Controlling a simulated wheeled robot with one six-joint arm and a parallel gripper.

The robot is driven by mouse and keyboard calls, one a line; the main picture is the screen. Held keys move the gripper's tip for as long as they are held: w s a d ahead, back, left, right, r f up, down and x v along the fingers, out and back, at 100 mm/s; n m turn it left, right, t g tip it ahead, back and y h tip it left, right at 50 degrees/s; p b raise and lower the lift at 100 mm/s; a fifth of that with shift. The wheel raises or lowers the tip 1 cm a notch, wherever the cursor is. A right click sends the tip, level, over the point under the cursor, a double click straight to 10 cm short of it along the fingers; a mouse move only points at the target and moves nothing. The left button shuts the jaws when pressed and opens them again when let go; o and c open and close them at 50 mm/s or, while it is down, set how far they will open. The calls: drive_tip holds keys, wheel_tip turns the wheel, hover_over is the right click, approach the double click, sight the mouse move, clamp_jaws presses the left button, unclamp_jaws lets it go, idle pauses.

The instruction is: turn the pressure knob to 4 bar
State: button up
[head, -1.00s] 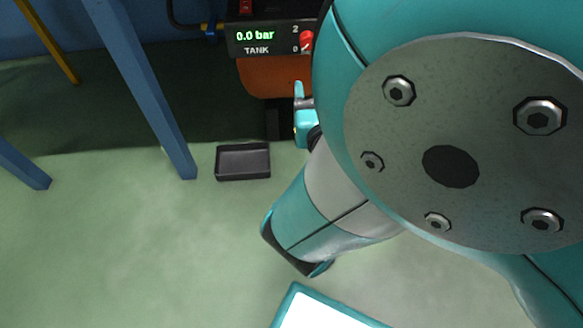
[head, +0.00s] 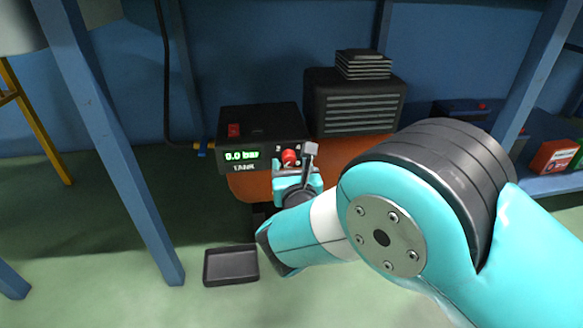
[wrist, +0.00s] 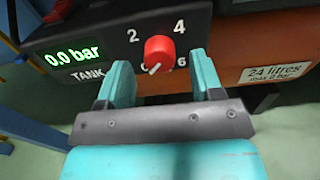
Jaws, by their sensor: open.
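The red pressure knob (wrist: 159,53) sits on the front of the black control box (head: 262,117), with the marks 0, 2, 4 and 6 around it. Its white pointer line points down and left, toward 0. The green display (wrist: 73,54) above the word TANK reads 0.0 bar. In the head view the knob (head: 289,157) shows just beyond my gripper (head: 293,170). In the wrist view my gripper (wrist: 162,80) is open and empty, its two teal fingers just short of the knob, one low on each side. They look apart from the knob.
The orange tank (head: 340,148) lies under the box. A black vented unit (head: 352,103) stands right of it, with stacked plates on top. A red switch (head: 233,130) is on the box. A black tray (head: 231,266) lies on the floor; a blue post (head: 118,150) stands left.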

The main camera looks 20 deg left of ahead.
drive_tip(key=shift+x, duration=0.8)
drive_tip(key=c, duration=0.9)
